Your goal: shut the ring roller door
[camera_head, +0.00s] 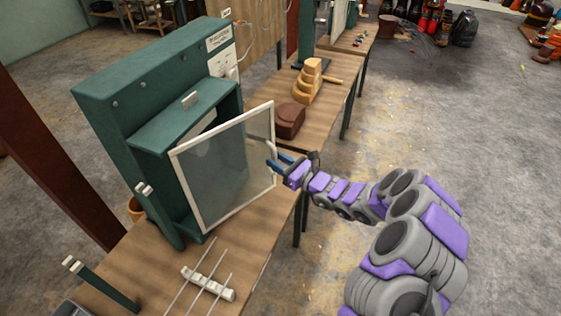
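The ring roller is a green boxy machine (152,95) on the wooden workbench. Its door (222,165) is a see-through pane in a white frame. The door stands open, swung out from the machine towards the bench's right edge. A pale handle (271,147) shows near the door's right edge. My gripper (276,163) is at that right edge, beside the handle, with its blue fingers pointing left. I see a gap between the fingers. I cannot tell whether they touch the handle or the frame.
A rack with thin rods (208,284) lies on the bench in front of the machine. A brown block (289,121) and a stepped wooden piece (309,82) stand behind the door. A dark red post (52,150) is at left.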

